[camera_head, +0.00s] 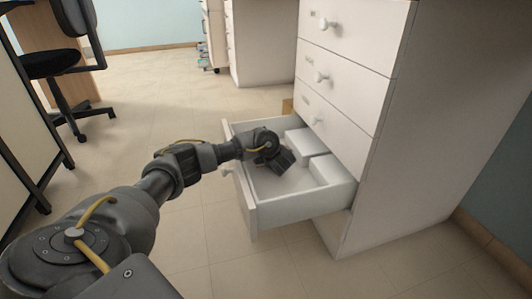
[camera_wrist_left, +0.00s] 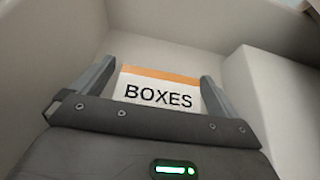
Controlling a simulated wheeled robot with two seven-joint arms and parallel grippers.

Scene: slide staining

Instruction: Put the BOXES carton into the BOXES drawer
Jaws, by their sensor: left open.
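The BOXES carton (camera_wrist_left: 158,92), white with an orange band along its top and black lettering, lies inside the open drawer (camera_head: 304,208). It is between the two spread fingers of my left gripper (camera_wrist_left: 155,88). The left gripper is open, with a finger on each side of the carton; I cannot tell whether either finger touches it. In the head view the left gripper (camera_head: 280,163) reaches down into the drawer from the left and hides the carton. The carton's underside is hidden. My right gripper is not in view.
White blocks (camera_head: 327,170) sit along the drawer's back side. The cabinet (camera_head: 345,95) has closed drawers with round knobs above the open one. A black chair (camera_head: 55,62) stands far left. Floor around the drawer is clear.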

